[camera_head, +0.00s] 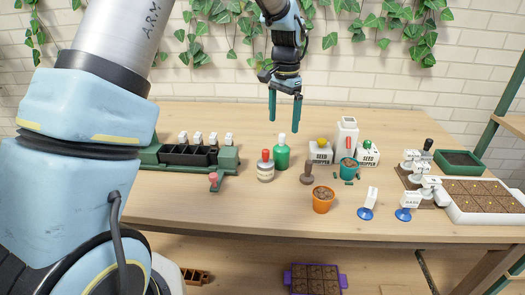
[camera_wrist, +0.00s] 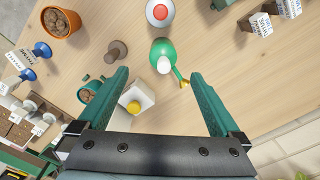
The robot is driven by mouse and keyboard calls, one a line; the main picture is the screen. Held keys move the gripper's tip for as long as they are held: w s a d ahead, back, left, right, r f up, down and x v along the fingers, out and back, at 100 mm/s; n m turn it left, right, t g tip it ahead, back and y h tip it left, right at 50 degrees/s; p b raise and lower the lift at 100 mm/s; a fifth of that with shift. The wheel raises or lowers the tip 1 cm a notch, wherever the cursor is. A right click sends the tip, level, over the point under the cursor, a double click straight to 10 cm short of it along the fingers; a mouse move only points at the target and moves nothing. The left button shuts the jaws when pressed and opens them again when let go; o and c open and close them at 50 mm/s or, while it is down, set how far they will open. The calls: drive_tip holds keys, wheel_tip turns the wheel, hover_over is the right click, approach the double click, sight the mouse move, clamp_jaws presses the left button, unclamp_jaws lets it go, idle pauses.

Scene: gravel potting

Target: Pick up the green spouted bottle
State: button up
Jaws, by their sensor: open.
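The green spouted bottle (camera_head: 282,156) stands upright on the wooden table, with a white top. In the wrist view the bottle (camera_wrist: 162,52) is seen from above, with its thin spout pointing to the lower right and ending in a yellow tip. My gripper (camera_head: 285,124) hangs above the table, its fingers pointing down, a little above and behind the bottle. It is open and empty. In the wrist view the bottle lies ahead of the gap between the green fingers (camera_wrist: 160,100), not touching them.
A cream bottle with a red cap (camera_head: 265,170) stands just left of the green bottle. A green rack (camera_head: 229,157) is at left.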

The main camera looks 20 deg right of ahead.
sight(282, 135)
drive_tip(key=f, duration=0.3)
drive_tip(key=f+p, duration=0.1)
drive_tip(key=f, duration=0.1)
drive_tip(key=shift+w, duration=0.25)
drive_tip(key=shift+w+d+f+p, duration=0.1)
drive_tip(key=shift+f+p, duration=0.55)
drive_tip(key=shift+f, duration=0.75)
drive_tip(key=shift+w+d+f+p, duration=0.1)
drive_tip(key=shift+f+p, duration=0.5)
drive_tip(key=shift+f, duration=0.8)
clamp_jaws()
